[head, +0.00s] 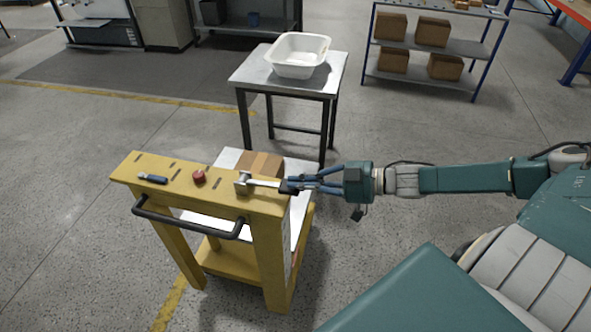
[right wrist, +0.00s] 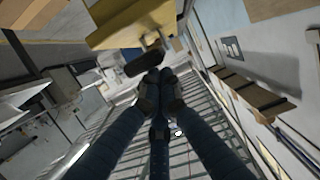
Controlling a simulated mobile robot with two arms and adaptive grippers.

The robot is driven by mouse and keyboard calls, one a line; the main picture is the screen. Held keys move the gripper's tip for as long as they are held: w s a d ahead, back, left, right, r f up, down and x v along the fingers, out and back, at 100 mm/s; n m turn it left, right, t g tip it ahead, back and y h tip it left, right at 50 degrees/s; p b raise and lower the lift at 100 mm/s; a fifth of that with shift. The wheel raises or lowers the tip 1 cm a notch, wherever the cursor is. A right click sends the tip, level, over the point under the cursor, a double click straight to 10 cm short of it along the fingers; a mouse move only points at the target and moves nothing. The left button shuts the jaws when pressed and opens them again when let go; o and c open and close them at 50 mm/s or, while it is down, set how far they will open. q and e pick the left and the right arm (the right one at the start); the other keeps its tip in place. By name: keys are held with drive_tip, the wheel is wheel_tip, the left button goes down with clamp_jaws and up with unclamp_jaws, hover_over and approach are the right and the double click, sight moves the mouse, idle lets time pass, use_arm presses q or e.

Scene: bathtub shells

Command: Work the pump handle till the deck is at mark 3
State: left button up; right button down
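The yellow lift cart (head: 225,197) stands at center left in the head view. Its pump handle (head: 262,182) is a pale metal lever with a black grip, lying near level at the right end of the cart's top. The grip also shows in the right wrist view (right wrist: 143,62). My right gripper (head: 297,185) is at the grip's end; its fingertips (right wrist: 158,78) are together, with the grip just beyond them. Whether they touch it is unclear. The pale deck (head: 229,158) is low behind the top beam and carries a cardboard box (head: 262,164). No mark numbers are readable. My left gripper is out of view.
Behind stands a metal table (head: 255,74) with a white tub (head: 298,56). Open floor lies left of the cart.

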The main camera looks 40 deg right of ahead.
drive_tip(key=shift+t+y, duration=0.4)
drive_tip(key=shift+t, duration=0.1)
drive_tip(key=f, duration=0.1)
drive_tip(key=f+b, duration=0.1)
drive_tip(key=f, duration=0.1)
drive_tip(key=f+b, duration=0.1)
drive_tip(key=shift+s+d+f, duration=0.15)
drive_tip(key=shift+s+d, duration=0.05)
drive_tip(key=shift+s, duration=0.1)
drive_tip(key=shift+s+f, duration=0.1)
drive_tip(key=shift+f, duration=0.05)
drive_tip(key=v, duration=1.1)
drive_tip(key=shift+s+d+r, duration=0.2)
drive_tip(key=shift+d+r, duration=0.15)
idle(0.8)
